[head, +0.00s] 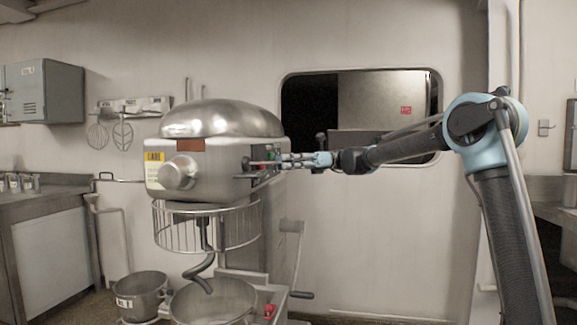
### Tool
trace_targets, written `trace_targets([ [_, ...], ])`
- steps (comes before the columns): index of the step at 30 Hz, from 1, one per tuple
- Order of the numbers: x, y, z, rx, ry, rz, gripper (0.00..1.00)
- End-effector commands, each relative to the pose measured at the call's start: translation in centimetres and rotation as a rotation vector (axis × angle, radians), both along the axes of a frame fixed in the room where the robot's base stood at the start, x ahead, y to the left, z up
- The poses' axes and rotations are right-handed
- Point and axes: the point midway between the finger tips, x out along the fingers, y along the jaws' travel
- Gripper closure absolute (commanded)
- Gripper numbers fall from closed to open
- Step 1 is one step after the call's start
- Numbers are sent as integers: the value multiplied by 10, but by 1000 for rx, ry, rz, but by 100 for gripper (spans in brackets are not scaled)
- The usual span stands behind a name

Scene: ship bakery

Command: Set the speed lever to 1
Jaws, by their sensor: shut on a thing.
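The mixer (215,150) stands left of centre, with a domed steel top and a yellow label on its front. On the right side of its head is a control panel with small red and green marks. The speed lever (262,163) shows there as a short thin rod. My gripper (282,161) reaches in from the right, level with this panel, and is shut on the lever. The fingers hide part of the panel and the lever's end. The number that the lever points to is too small to read.
A wire guard (190,230) and dough hook hang below the mixer head, above a steel bowl (225,298). Another pot (140,292) stands on the floor at left. A counter (50,240) is at far left. The wall right of the mixer has a dark window opening.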

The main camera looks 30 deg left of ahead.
Motion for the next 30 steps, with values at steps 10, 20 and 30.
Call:
trace_targets([
  [10, 1, 2, 2, 3, 2, -4, 51],
  [20, 9, -4, 1, 2, 1, -5, 51],
  [30, 58, -40, 1, 2, 2, -7, 51],
])
